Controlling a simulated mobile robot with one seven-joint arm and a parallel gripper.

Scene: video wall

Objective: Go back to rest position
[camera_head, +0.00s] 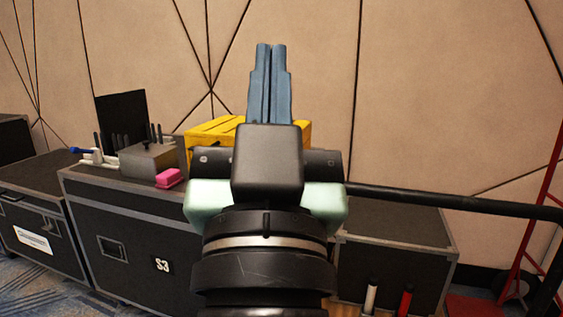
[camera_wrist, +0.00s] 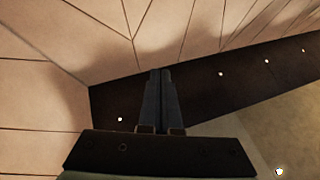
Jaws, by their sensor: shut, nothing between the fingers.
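My gripper (camera_head: 271,47) is raised in the middle of the head view, its blue-grey fingers side by side and pointing up. The fingers are closed together with nothing between them. In the wrist view my gripper (camera_wrist: 160,72) also shows shut and empty, with the panelled wall and a dark strip with small lights beyond it. My arm hides the middle of the scene behind it, including part of a yellow box (camera_head: 205,130).
Black flight cases (camera_head: 120,225) stand along the wall at the left and centre. On them are a grey box (camera_head: 148,160) and a pink block (camera_head: 169,178). A black bar (camera_head: 440,200) crosses at right, near a red metal frame (camera_head: 540,200). A panelled wall (camera_head: 430,80) stands behind.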

